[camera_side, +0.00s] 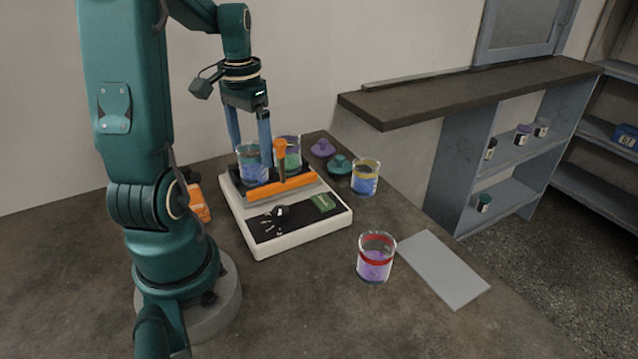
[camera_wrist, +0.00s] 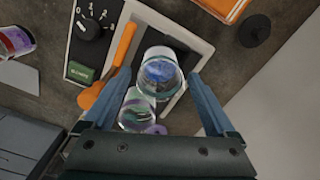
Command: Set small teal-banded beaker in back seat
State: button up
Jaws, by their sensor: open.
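A small glass beaker with blue contents (camera_side: 247,172) stands on the shaker's dark platform, at the left. Its band looks bluish-teal but is partly hidden by a finger. It also shows in the wrist view (camera_wrist: 160,70), between my fingers. My gripper (camera_side: 252,152) is open, pointing down, with its fingers on either side of this beaker; I cannot tell whether they touch it. A second beaker with green contents (camera_side: 292,160) stands beside it on the right, and shows in the wrist view (camera_wrist: 137,112). The white shaker (camera_side: 300,238) has an orange clamp bar (camera_side: 282,188) and an upright orange lever (camera_side: 280,149).
A purple lid (camera_side: 323,148), a teal lid (camera_side: 341,164) and a yellow-banded beaker (camera_side: 365,177) stand right of the shaker. A red-banded beaker (camera_side: 375,258) stands near a grey mat (camera_side: 442,268). An orange object (camera_side: 200,203) lies left.

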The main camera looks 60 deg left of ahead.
notch_tip(320, 180, up, 10)
jog(key=d+f+m+t, duration=0.2)
jog(key=d, duration=0.8)
jog(key=s+d+f+m+t, duration=0.1)
jog(key=d+f+m+t, duration=0.1)
jog(key=d, duration=0.9)
jog(key=shift+d+f+m+t, duration=0.3)
jog(key=shift+f+t, duration=0.1)
jog(key=shift+t, duration=0.4)
